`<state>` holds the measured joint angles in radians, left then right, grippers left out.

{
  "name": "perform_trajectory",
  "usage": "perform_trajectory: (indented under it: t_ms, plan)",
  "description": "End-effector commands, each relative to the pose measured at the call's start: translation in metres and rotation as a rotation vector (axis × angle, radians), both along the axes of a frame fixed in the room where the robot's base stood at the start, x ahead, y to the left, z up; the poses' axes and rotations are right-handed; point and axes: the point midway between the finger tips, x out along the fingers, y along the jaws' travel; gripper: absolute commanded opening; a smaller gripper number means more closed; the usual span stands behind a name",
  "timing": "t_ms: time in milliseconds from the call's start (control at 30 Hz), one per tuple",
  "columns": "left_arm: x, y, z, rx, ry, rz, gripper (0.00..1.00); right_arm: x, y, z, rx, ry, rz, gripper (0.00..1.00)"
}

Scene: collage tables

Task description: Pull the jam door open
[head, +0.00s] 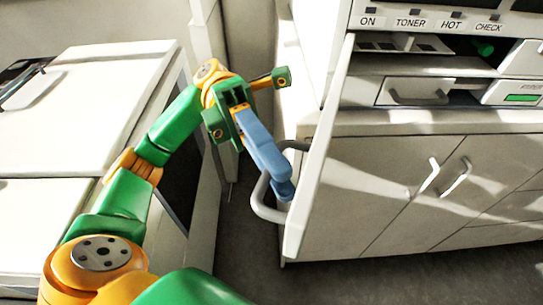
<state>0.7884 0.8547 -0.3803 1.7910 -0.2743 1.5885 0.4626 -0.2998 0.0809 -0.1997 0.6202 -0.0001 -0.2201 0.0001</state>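The jam door (318,165) is a tall white panel on the left side of the copier. It stands swung out from the body, seen nearly edge-on, with a gap behind its upper part. Its grey loop handle (262,203) sticks out to the left at the lower end. My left gripper (283,190) has blue fingers that reach down to the handle, with the tips inside or over the loop. The fingers overlap in this view, so whether they are closed around the bar is unclear. My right gripper is not in view.
The copier's front has ON, TONER, HOT and CHECK lights, an inner drawer (414,92), a green knob (485,48) and lower cabinet doors (370,185). A white cabinet (85,110) stands at the left. Dark floor (240,245) shows between them.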

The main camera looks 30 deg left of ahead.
Motion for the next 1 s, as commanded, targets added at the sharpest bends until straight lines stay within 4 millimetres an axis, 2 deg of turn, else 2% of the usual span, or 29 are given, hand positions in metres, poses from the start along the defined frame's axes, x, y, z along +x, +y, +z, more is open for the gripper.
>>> perform_trajectory:
  t_ms: [133, 500, 1000]
  plan:
    - [0.007, 0.008, -0.003, -0.001, 0.001, 0.003, 0.25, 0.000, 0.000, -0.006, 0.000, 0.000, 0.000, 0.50]
    - [0.037, 0.051, -0.009, -0.001, 0.001, 0.002, 0.25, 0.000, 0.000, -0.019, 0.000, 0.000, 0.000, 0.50]
    - [0.041, 0.057, -0.009, 0.001, 0.001, 0.000, 0.25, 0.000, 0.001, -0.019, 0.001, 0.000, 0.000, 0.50]
